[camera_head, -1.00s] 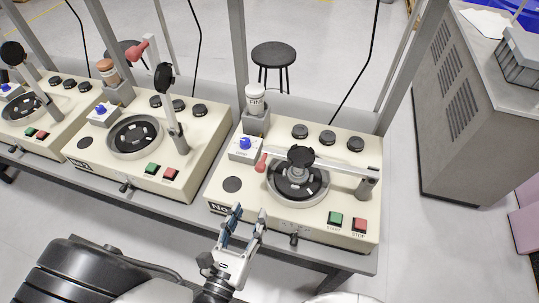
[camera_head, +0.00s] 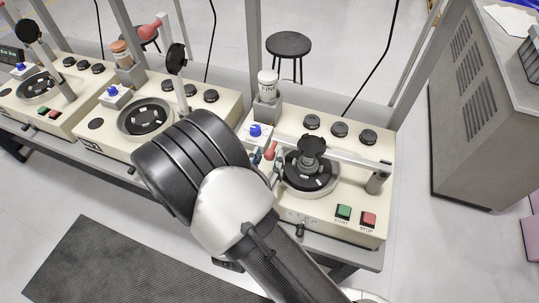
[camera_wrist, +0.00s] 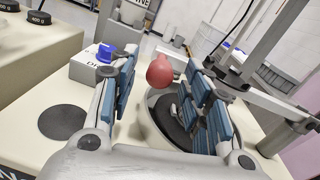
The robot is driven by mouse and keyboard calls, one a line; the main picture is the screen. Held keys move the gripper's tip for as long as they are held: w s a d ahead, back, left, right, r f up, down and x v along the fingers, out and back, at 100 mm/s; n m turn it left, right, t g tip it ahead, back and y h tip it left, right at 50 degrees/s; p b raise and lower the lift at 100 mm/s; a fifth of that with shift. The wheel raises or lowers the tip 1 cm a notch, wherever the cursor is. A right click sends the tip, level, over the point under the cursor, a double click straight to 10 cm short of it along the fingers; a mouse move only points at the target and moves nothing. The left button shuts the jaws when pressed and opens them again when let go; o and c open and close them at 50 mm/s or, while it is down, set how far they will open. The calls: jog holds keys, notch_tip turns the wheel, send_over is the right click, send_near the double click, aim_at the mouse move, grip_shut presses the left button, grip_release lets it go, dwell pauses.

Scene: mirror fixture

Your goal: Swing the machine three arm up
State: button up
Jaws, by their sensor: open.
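The rightmost machine (camera_head: 335,215) has its pale swing arm (camera_head: 352,157) down across the round dark plate (camera_head: 300,177). The arm runs from a post (camera_head: 378,178) at the right to a red ball knob (camera_head: 270,151) at its left end. A black round weight (camera_head: 312,146) sits over the plate. My own arm hides most of my gripper in the head view. In the wrist view my gripper (camera_wrist: 166,82) is open, its blue-padded fingers on either side of the red knob (camera_wrist: 159,72). I cannot tell whether either finger touches it.
Two similar machines stand to the left, their arms (camera_head: 181,85) raised. A white bottle (camera_head: 267,84) in a grey holder and a blue-knobbed box (camera_head: 255,132) stand close to the red knob. Green (camera_head: 343,212) and red (camera_head: 368,219) buttons are at the front.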

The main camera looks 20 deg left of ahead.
jog(key=shift+w, duration=1.15)
jog(key=shift+c, duration=0.5)
grip_shut()
